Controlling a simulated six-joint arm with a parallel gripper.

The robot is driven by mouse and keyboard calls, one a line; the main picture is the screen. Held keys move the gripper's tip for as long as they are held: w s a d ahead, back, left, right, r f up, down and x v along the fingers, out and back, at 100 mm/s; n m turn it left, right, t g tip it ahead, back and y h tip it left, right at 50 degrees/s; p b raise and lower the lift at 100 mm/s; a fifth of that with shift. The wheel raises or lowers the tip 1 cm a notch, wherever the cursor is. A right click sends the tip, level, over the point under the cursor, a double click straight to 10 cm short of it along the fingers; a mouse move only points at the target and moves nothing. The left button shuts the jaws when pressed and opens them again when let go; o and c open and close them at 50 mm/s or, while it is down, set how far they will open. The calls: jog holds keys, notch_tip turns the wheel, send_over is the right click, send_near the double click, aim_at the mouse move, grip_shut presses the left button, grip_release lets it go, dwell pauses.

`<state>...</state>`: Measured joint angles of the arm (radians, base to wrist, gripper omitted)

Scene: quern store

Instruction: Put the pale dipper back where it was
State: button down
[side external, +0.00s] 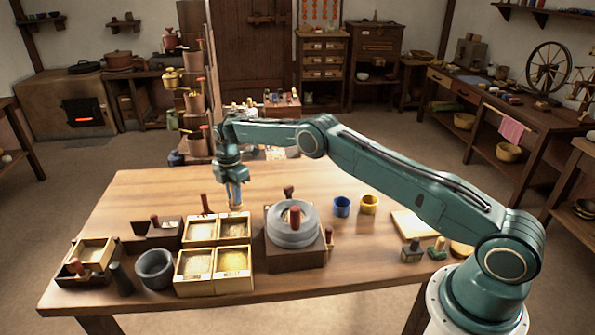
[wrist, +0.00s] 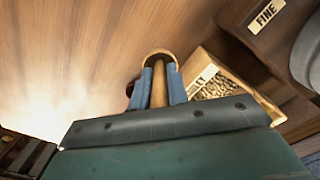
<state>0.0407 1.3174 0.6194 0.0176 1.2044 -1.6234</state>
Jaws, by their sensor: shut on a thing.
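My gripper (side external: 236,190) is shut on the handle of the pale dipper (wrist: 159,86), between its two blue fingers (wrist: 160,90) in the wrist view. The dipper's round pale rim shows just beyond the fingertips. In the side view the dipper (side external: 236,208) hangs about upright by the back edge of the rear right grain box (side external: 234,218). I cannot tell whether it touches anything. In the wrist view a grain box with a label ending in "LEY" (wrist: 208,74) lies just right of the dipper. Part of a red thing (wrist: 130,88) shows left of the fingers.
Several grain boxes stand in front of my gripper. A stone quern (side external: 292,232) with a red handle is at their right, beside a "FINE" label (wrist: 267,14). A grey mortar (side external: 155,268) and a red-handled tool (side external: 206,204) stand left. The table (side external: 160,185) is clear at back left.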

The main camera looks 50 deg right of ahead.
aim_at(236, 206)
jog(key=shift+f, duration=1.95)
jog(key=shift+f, duration=0.15)
jog(key=c, duration=1.4)
grip_release()
jog(key=shift+o, duration=0.2)
notch_tip(236, 206, up, 12)
jog(key=shift+r, duration=0.15)
jog(key=shift+r, duration=0.1)
